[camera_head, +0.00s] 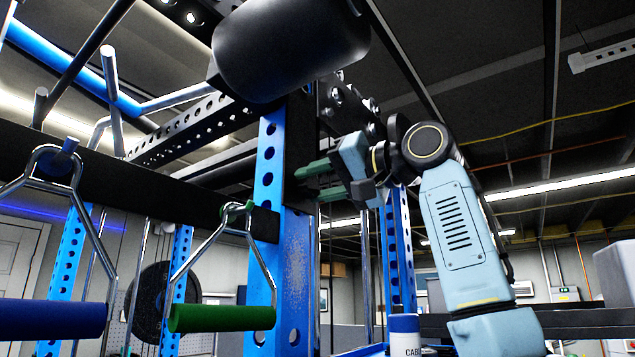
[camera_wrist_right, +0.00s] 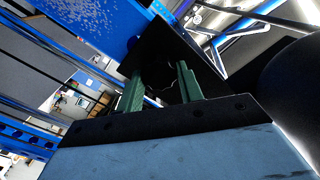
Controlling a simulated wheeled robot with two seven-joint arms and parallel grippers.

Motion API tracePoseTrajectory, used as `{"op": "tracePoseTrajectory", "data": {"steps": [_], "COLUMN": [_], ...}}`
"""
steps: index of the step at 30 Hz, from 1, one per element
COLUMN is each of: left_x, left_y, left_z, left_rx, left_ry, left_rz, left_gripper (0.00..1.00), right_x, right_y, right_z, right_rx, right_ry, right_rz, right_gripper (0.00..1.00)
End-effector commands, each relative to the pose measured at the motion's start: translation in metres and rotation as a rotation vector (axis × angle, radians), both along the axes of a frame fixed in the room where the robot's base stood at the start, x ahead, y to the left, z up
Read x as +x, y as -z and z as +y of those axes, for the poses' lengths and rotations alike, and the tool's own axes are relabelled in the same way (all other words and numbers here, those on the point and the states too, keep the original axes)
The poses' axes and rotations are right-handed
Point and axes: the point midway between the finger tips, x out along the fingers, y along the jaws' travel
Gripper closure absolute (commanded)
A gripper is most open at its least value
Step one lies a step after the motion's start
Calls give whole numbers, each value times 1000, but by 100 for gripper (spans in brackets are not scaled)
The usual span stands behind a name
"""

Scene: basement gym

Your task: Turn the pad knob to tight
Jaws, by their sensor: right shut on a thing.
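The black roller pad (camera_head: 290,45) hangs at the top middle of the head view. Below it, a black bracket (camera_head: 298,150) is mounted on the blue perforated upright (camera_head: 268,165). My right gripper (camera_head: 308,184) reaches in from the right, with its green fingers at this bracket. In the wrist view the right gripper (camera_wrist_right: 160,74) has its fingers on either side of a dark thing, which looks like the pad knob (camera_wrist_right: 158,84). The knob is mostly hidden by the fingers and dark against the bracket, so its turn position cannot be read. My left gripper is not in view.
A green handle (camera_head: 222,318) and a blue handle (camera_head: 50,318) hang on metal stirrups at the left. A dark crossbeam (camera_head: 120,180) spans the rack there. A second blue upright (camera_head: 398,250) stands behind my right arm.

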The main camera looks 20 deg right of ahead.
Motion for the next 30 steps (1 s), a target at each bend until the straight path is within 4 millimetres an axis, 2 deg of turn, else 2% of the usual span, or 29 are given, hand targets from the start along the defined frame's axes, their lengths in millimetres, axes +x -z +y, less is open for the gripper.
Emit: {"op": "tracePoseTrajectory", "data": {"steps": [30], "left_x": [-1], "left_y": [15], "left_z": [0], "left_rx": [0], "left_ry": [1], "left_rz": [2], "left_gripper": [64], "right_x": [1], "right_y": [3], "right_z": [-2], "right_rx": [747], "right_ry": [1], "right_rz": [581], "right_gripper": [86]}}
